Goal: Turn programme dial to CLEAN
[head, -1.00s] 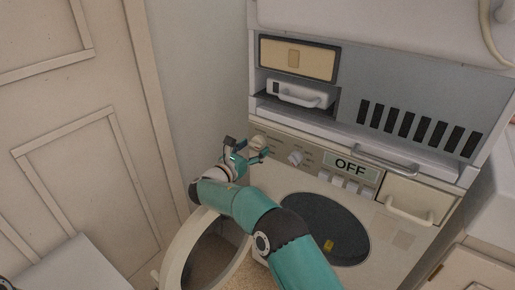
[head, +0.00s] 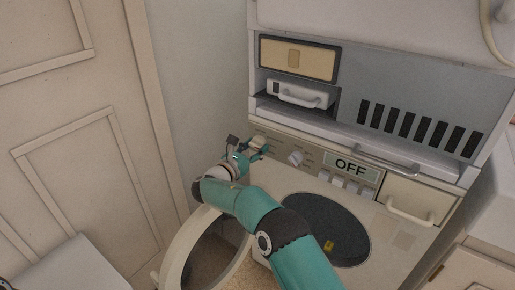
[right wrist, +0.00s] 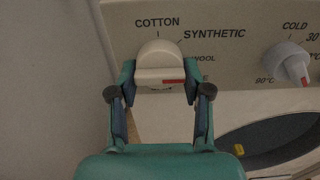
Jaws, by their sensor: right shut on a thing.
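The cream programme dial (right wrist: 158,53) is on the panel in the right wrist view, with COTTON above it, then SYNTHETIC and WOOL at its right. A lower label ending in E is mostly hidden. The dial's grip bar lies about level, with its red mark at the right end. My right gripper (right wrist: 160,84) is shut on the dial, one finger on each side. In the head view, my right gripper (head: 256,150) is at the dial (head: 258,143), at the panel's left end. I cannot see a CLEAN label. My left gripper is not in view.
A second, white dial (right wrist: 289,63) with temperature marks is to the right. The display (head: 351,167) reads OFF, with several white buttons below it. The round door (head: 188,262) stands open at lower left. A drawer with a handle (head: 410,214) is at the right.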

